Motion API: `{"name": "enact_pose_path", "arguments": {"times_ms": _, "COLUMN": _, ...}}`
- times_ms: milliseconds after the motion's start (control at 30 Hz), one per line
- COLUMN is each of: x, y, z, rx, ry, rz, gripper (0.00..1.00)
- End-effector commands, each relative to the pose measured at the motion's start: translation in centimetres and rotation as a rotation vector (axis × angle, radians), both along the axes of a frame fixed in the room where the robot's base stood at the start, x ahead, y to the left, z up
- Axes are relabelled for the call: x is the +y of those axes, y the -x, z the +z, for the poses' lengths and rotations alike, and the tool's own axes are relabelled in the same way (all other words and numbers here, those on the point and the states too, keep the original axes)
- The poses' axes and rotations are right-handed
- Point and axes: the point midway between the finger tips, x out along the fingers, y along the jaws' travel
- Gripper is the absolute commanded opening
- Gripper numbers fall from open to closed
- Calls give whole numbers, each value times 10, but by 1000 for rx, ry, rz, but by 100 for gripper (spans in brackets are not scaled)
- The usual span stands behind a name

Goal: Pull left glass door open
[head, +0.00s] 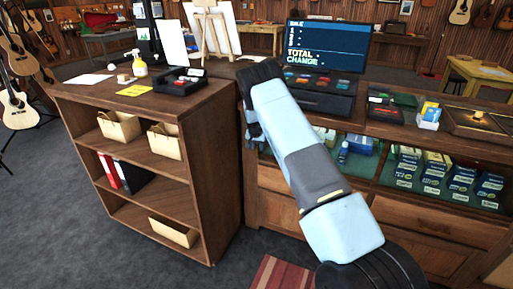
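The wooden counter on the right has a glazed front with goods behind it. The left glass door (362,165) is partly covered by my arm, which crosses in front of it. No gap at its edge can be made out, and its handle cannot be picked out. My gripper (252,136) is at the far end of the arm, near the left end of the glazed front. Only a small dark part of it shows, beside the shelf unit. Its fingers are mostly hidden, so I cannot tell whether they touch the door or hold anything.
The right glass section (445,178) shows several blue-and-white boxes. An open wooden shelf unit (190,200) with bins and binders stands close on the left. A monitor (328,45) stands on the counter. A striped rug (283,274) lies in front; grey floor is free at lower left.

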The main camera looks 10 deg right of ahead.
Motion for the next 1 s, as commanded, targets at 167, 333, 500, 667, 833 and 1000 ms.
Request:
{"name": "enact_pose_path", "arguments": {"times_ms": 167, "x": -1, "y": -1, "z": -5, "rx": 0, "ry": 0, "rz": 0, "gripper": 36}}
{"name": "enact_pose_path", "arguments": {"times_ms": 333, "x": 0, "y": -1, "z": -4, "rx": 0, "ry": 0, "rz": 0, "gripper": 36}}
{"name": "enact_pose_path", "arguments": {"times_ms": 500, "x": 0, "y": -1, "z": -4, "rx": 0, "ry": 0, "rz": 0, "gripper": 23}}
{"name": "enact_pose_path", "arguments": {"times_ms": 667, "x": 0, "y": -1, "z": -4, "rx": 0, "ry": -1, "rz": 0, "gripper": 7}}
{"name": "enact_pose_path", "arguments": {"times_ms": 833, "x": 1, "y": -2, "z": -4, "rx": 0, "ry": 0, "rz": 1, "gripper": 0}}
{"name": "enact_pose_path", "arguments": {"times_ms": 1000, "x": 2, "y": -2, "z": -4, "rx": -1, "ry": -1, "rz": 2, "gripper": 0}}
